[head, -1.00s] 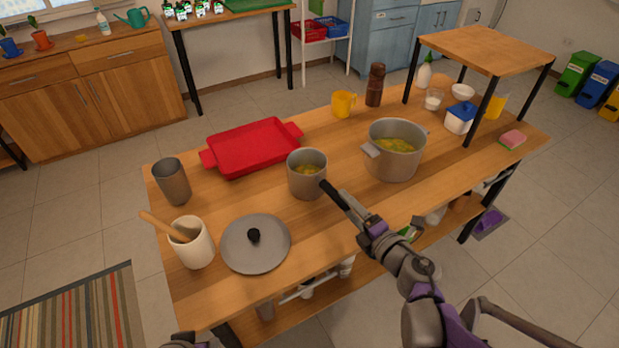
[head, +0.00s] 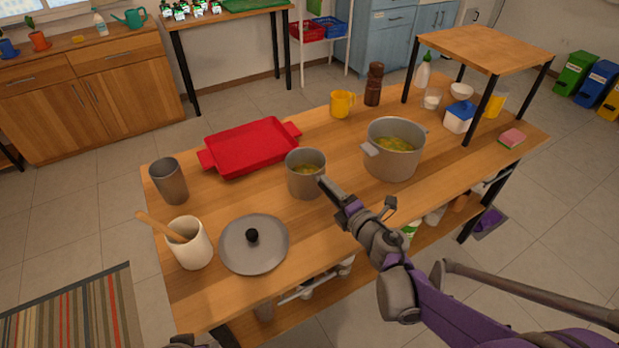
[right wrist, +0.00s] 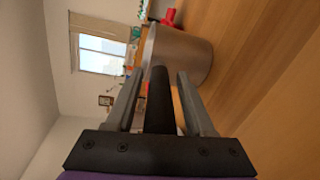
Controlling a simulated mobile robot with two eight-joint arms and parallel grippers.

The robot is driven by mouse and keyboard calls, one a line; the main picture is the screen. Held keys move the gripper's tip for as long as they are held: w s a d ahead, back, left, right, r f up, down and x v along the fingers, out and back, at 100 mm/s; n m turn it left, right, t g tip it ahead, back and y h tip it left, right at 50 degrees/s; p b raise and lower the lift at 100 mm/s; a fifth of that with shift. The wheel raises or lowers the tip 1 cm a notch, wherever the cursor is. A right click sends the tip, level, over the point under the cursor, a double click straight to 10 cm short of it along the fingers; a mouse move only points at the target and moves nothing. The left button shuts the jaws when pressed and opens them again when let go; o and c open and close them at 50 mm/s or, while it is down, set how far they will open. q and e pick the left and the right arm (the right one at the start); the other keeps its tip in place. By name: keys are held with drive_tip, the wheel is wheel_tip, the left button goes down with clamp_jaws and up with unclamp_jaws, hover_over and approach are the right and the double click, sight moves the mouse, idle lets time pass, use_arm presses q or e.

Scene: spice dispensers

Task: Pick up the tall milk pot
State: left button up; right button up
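The tall milk pot (head: 305,184) is a grey metal pot holding yellowish-green food. It stands upright on the wooden table, with its black handle (head: 331,191) pointing to the lower right. My right gripper (head: 347,210) is at this handle. In the right wrist view the handle (right wrist: 160,105) runs lengthwise between the two fingers of the right gripper (right wrist: 161,76). A gap shows on each side of it, so the fingers are open around it. The pot's body (right wrist: 182,55) is just beyond the fingertips. My left gripper is not seen; only a small dark piece shows at the bottom edge.
A grey lid (head: 254,244) with a black knob lies left of the handle. A larger pot (head: 393,162) stands close on the right, and a red tray (head: 250,148) behind left. A metal cup (head: 169,181) and a utensil crock (head: 191,247) stand at the left end.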

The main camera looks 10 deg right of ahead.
clamp_jaws()
idle(1.2)
